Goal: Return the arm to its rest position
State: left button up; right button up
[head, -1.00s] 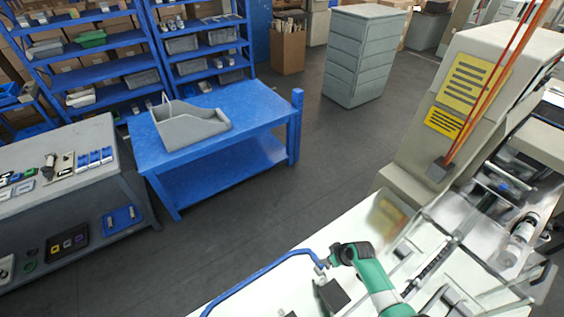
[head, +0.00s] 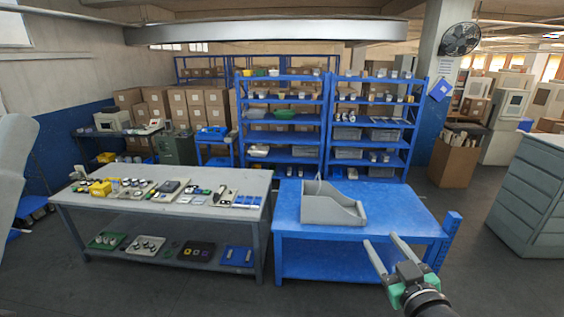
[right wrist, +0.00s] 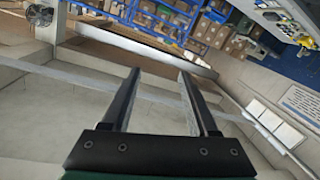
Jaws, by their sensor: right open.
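My right gripper (head: 386,252) shows in the head view at the lower right, in front of the blue table (head: 310,244). Its two fingers are apart with nothing between them. In the right wrist view my right gripper (right wrist: 158,80) also has its fingers spread and empty. A grey open-fronted bin (head: 332,210) stands on the blue table, left of the gripper. My left gripper does not show in either view.
A grey bench (head: 75,200) with small parts stands left of the blue table. Blue shelves (head: 282,130) stand behind. A grey drawer cabinet (head: 545,195) is at the right edge. Dark floor (head: 465,215) is clear between the table and cabinet.

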jog(key=s+a+r+t+y, duration=0.1)
jog(key=s+a+r+t, duration=0.1)
jog(key=r, duration=0.6)
jog(key=s+a+r+t, duration=0.2)
jog(key=s+r, duration=0.1)
jog(key=r, duration=0.4)
jog(key=s+r+m+t+p, duration=0.1)
jog(key=s+r+t, duration=0.5)
jog(key=s+r, duration=1.1)
jog(key=shift+s+a+m+t+y, duration=0.3)
jog(key=shift+a+m+y, duration=0.1)
jog(key=shift+m, duration=0.5)
